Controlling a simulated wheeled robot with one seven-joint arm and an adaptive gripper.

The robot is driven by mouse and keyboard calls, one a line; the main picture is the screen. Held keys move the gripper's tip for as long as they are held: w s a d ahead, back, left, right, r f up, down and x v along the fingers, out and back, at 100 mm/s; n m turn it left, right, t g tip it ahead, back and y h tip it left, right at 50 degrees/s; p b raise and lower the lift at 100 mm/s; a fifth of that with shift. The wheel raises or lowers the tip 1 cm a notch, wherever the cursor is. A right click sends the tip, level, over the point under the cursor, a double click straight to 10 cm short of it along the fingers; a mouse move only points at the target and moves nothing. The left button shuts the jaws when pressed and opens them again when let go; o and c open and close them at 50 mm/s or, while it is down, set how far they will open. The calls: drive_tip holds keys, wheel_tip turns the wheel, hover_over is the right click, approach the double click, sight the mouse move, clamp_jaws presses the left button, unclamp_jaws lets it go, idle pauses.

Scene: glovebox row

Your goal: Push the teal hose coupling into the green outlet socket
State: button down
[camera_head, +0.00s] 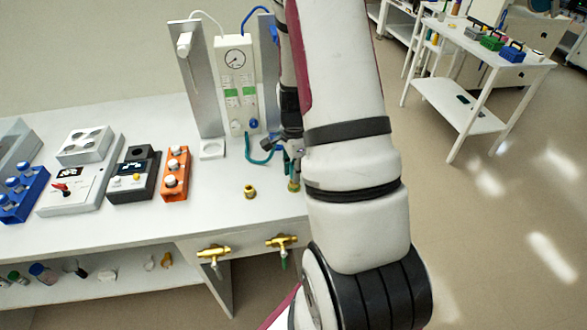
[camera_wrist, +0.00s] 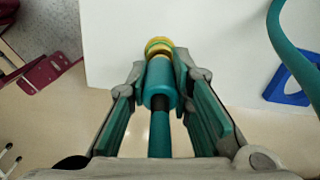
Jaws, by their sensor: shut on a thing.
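The teal hose coupling (camera_wrist: 160,84) is between the fingers of my gripper (camera_wrist: 160,78) in the wrist view, with its hose running back toward the camera. My gripper is shut on it. Straight beyond its front end is the green outlet socket (camera_wrist: 158,46), a brass-yellow ring with a green band. From this angle the coupling overlaps the socket, and I cannot tell if they touch or how deep it is. In the head view, the socket (camera_head: 294,186) stands at the bench's front, just below my gripper (camera_head: 293,150); my arm partly hides this area.
A second brass socket (camera_head: 250,191) stands to the left. The gauge panel (camera_head: 236,85) stands behind, with the teal hose (camera_head: 260,160) hanging below it. An orange rack (camera_head: 175,174) sits further left. Two brass valves (camera_head: 213,254) project from the bench front. A blue frame (camera_wrist: 290,86) shows at right.

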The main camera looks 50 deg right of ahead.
drive_tip(key=shift+f, duration=0.6)
drive_tip(key=c, duration=1.4)
unclamp_jaws()
drive_tip(key=shift+o, duration=0.2)
drive_tip(key=shift+r, duration=0.1)
wheel_tip(320, 180, up, 12)
drive_tip(key=shift+f, duration=0.1)
